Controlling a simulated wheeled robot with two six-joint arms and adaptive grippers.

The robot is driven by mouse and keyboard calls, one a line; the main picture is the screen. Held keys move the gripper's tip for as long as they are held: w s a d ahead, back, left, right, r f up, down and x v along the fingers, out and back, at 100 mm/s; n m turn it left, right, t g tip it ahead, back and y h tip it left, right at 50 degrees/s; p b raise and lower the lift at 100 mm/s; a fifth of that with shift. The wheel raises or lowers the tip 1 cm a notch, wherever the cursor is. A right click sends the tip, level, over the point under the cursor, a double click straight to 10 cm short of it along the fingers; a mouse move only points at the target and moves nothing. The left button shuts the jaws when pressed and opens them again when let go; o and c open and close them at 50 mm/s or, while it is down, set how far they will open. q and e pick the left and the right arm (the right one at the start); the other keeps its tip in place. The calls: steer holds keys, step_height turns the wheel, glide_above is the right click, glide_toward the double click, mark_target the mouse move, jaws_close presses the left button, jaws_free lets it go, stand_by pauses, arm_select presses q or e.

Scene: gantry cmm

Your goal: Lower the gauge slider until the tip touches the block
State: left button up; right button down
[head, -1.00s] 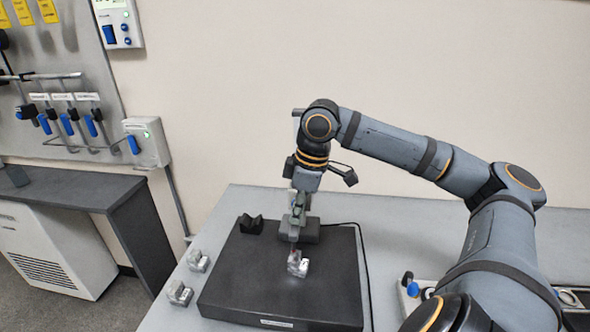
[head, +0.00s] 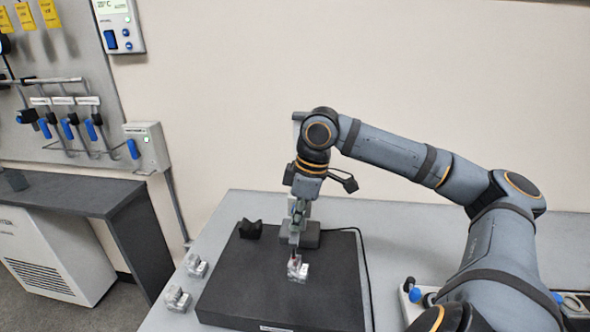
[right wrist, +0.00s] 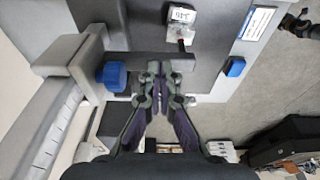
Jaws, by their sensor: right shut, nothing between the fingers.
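My right gripper (head: 298,218) points down at the gauge, its arm reaching in from the right. In the right wrist view its fingers (right wrist: 154,78) are shut and empty, close against the grey slider arm (right wrist: 130,64) of the gauge. My left gripper is out of view.
The black plate (head: 250,290) lies on a grey table (head: 368,215). A dark V-shaped block (head: 249,229) stands on its back left. Two shiny metal blocks (head: 197,266) (head: 177,298) stand left of the plate. A black cable (head: 366,265) runs along its right side.

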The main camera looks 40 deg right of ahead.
steer(key=shift+f+b, duration=0.3)
steer(key=shift+r, duration=0.15)
stand_by(0.4)
steer(key=p+v, duration=0.4)
steer(key=p, duration=0.1)
steer(key=w+a+p+v, duration=0.1)
steer(key=p+v, duration=0.1)
steer(key=shift+d+r, duration=0.1)
steer(key=shift+r, duration=0.45)
steer(key=shift+f, duration=0.1)
